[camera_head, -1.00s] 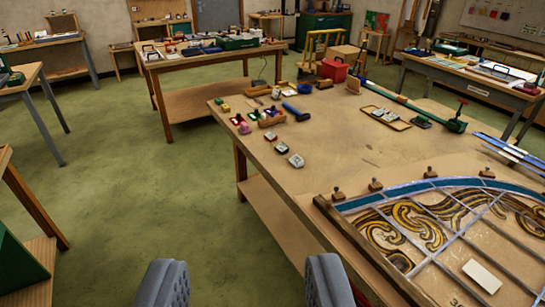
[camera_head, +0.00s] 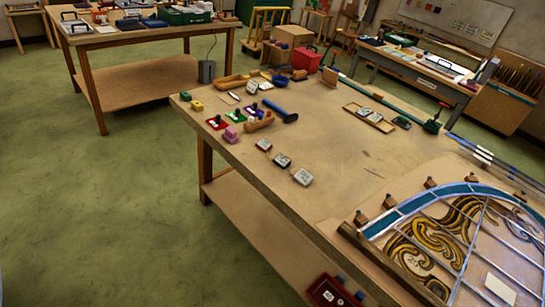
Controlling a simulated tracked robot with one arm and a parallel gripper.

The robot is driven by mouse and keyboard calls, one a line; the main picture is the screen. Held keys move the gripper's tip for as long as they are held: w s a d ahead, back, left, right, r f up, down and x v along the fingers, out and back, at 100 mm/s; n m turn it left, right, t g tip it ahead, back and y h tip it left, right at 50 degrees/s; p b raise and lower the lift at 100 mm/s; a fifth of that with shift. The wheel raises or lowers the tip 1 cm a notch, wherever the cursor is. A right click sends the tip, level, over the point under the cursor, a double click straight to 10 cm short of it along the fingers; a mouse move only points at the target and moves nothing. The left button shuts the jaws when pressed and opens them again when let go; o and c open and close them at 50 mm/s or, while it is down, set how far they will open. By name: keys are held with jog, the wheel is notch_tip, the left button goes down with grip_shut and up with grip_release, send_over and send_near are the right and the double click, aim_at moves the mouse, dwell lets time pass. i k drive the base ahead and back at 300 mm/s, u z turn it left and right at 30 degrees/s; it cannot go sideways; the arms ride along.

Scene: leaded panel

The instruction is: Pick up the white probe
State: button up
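I cannot pick out a white probe with certainty. Small pale, dark-edged pieces (camera_head: 282,161) lie in a row on the near left part of the large workbench (camera_head: 330,140). A flat white rectangle (camera_head: 500,289) lies on the leaded panel (camera_head: 430,235) at the lower right. A dark red box (camera_head: 326,292) with white faces and blue parts shows at the bottom edge, partly cut off. My gripper's fingers are not recognisable in this view; only a faint pale sliver shows at the lower left edge.
Red, green and blue pieces (camera_head: 235,115), a wooden rack (camera_head: 258,122) and a blue-headed tool (camera_head: 280,111) crowd the bench's left end. A long green bar clamp (camera_head: 385,101) lies across the back. Green floor (camera_head: 100,200) at left is open.

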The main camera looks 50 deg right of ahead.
aim_at(303, 177)
jog(key=z, duration=0.45)
jog(key=i, duration=1.15)
jog(key=z, duration=0.8)
